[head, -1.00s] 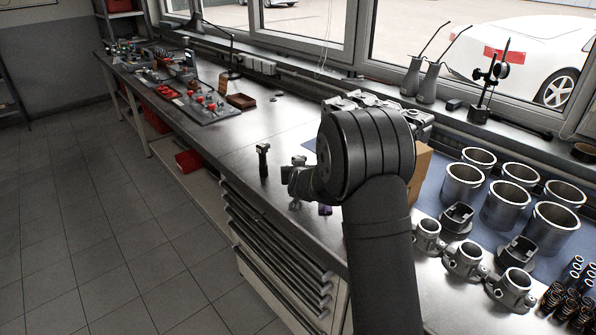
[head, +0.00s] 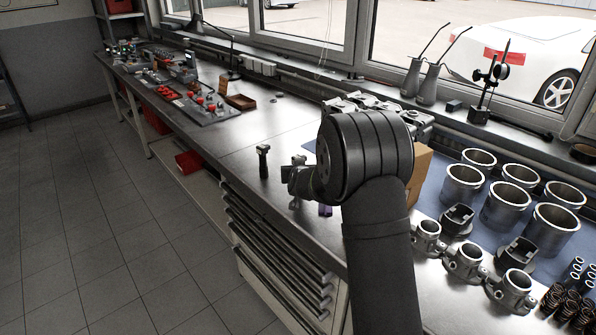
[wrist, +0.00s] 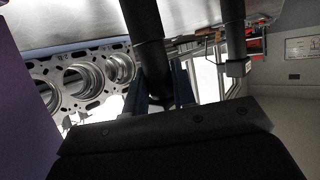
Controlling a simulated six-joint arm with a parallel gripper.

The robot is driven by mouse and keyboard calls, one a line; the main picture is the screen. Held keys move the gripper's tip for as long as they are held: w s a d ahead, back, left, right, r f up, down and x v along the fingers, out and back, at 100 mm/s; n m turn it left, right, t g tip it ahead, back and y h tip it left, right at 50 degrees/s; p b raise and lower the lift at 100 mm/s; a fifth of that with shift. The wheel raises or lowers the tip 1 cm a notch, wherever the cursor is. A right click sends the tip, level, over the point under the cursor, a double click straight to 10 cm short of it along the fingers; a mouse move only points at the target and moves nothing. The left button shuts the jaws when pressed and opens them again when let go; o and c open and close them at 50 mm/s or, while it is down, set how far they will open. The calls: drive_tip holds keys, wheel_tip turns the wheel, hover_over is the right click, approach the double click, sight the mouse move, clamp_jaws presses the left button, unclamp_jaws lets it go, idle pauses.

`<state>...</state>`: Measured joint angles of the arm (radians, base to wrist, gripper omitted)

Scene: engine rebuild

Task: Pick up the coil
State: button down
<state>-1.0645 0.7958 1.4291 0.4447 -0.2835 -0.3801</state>
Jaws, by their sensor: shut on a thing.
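A black, stick-shaped coil (wrist: 153,45) is between the jaws of my gripper (wrist: 163,92) in the wrist view. The gripper is shut on it. In the head view the top of this coil (head: 298,160) shows just beyond my gripper (head: 290,178), and my wrist hides part of it. A second, similar dark coil (head: 263,160) stands upright on the bench to the left, apart from the gripper. It seems to be the dark stick (wrist: 235,45) at the right in the wrist view.
A small purple thing (head: 325,210) is close below my wrist. An engine block (wrist: 85,75) lies at the left in the wrist view. A cardboard box (head: 419,165), metal cylinders (head: 462,183) and clamp-like parts stand to the right.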

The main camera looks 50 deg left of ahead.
wheel_tip(320, 180, up, 10)
drive_tip(key=shift+f, duration=0.25)
idle(0.3)
drive_tip(key=shift+r, duration=0.1)
